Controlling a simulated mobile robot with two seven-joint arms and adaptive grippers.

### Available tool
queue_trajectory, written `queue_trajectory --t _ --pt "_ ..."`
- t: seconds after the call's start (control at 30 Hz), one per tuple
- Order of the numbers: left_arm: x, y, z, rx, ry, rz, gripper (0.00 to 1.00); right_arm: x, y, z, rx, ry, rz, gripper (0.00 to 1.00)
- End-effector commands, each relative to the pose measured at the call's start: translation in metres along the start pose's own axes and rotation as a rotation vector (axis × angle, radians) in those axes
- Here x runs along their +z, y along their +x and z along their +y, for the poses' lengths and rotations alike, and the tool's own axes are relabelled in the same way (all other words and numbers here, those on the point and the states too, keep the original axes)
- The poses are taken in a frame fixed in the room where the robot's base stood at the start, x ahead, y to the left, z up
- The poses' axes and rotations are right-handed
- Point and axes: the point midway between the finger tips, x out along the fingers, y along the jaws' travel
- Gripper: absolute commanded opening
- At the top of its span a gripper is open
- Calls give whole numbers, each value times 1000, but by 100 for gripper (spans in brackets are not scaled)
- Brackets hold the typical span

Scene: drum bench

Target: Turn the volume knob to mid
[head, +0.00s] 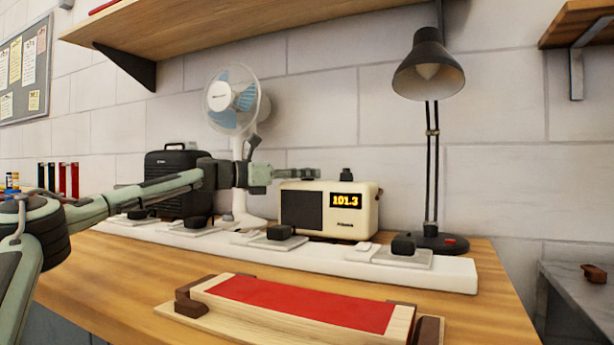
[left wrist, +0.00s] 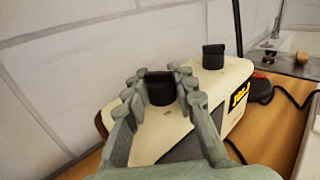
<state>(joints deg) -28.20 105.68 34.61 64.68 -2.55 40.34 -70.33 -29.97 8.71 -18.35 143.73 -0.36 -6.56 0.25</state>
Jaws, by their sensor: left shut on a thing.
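A cream radio (head: 359,218) with a dark speaker panel and a display reading 101.3 stands on the bench. Two black knobs rise from its top. My left gripper (head: 303,173) reaches over the left part of the radio's top. In the left wrist view its fingers are closed around the left knob (left wrist: 160,90). No label shows which knob is for volume. My right gripper is out of view.
A white fan (head: 235,100) and a black case (head: 172,172) stand behind my left arm. A black lamp (head: 428,70) stands right of the radio. A white strip (head: 455,273) with several black switches lies before it. A red-topped wooden block (head: 300,302) lies in front.

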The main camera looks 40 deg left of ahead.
Motion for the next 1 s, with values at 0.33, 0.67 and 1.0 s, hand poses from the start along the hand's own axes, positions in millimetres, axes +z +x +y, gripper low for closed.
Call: queue_trajectory --t 0.33,0.67,1.0 --pt "0 0 0 1 -2 -1 28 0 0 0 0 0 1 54" --pt "0 0 0 1 -1 0 47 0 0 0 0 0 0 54" --pt "2 -19 1 2 0 -6 47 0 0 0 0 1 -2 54"
